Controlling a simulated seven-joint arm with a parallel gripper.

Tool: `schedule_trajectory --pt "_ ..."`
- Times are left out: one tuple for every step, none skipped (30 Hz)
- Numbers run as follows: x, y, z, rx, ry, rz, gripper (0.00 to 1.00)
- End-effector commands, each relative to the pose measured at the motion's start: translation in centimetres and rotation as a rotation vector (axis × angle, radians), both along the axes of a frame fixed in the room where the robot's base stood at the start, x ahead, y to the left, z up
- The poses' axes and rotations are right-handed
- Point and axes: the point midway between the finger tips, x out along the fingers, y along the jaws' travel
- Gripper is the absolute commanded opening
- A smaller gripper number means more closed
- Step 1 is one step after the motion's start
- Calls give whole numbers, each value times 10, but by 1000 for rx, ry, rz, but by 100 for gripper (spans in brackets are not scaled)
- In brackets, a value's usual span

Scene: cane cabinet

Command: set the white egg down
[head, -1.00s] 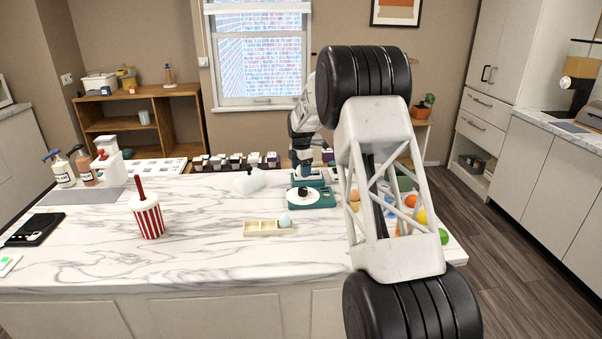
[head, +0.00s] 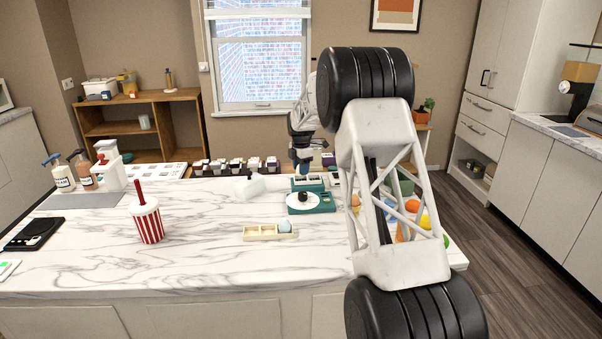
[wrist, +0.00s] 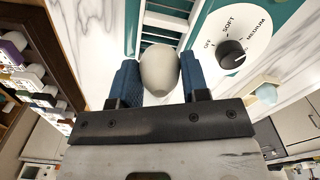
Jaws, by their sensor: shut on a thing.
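The white egg (wrist: 159,70) is held between the two blue fingers of my gripper (wrist: 158,82) in the wrist view. Beneath it in that view is the white slatted part (wrist: 163,28) of a teal appliance; I cannot tell whether the egg touches it. The appliance has a dial (wrist: 231,52) marked OFF, SOFT and MEDIUM. In the head view my gripper (head: 302,166) points down at the back of the teal appliance (head: 312,209). The egg cannot be made out there.
A pale tray (head: 257,233) with a light blue egg (head: 285,227) in its right end stands in front of the appliance. A red-striped cup (head: 149,222) stands left. Several coloured round items lie right, behind my arm. The counter's front middle is clear.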

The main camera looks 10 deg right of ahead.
Motion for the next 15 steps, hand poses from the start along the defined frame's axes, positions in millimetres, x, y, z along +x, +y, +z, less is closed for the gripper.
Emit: schedule_trajectory --pt "0 0 6 0 -2 0 15" --pt "0 0 10 0 -2 0 15" --pt "-1 0 12 0 0 0 15" --pt "-4 0 11 1 1 0 15" --pt "-6 0 11 1 1 0 15" --pt "-9 -1 11 0 0 0 15" --pt "-12 -1 12 0 0 0 15" --pt "-14 -1 13 0 0 0 15" --pt "-18 -1 13 0 0 0 15" --pt "-21 -1 13 0 0 0 15" --pt "-25 -1 13 0 1 0 15" --pt "-30 -2 14 0 1 0 15" --pt "-34 -2 14 0 1 0 15" --pt "-37 -2 14 0 0 0 15" --pt "-42 -3 15 0 0 0 15"
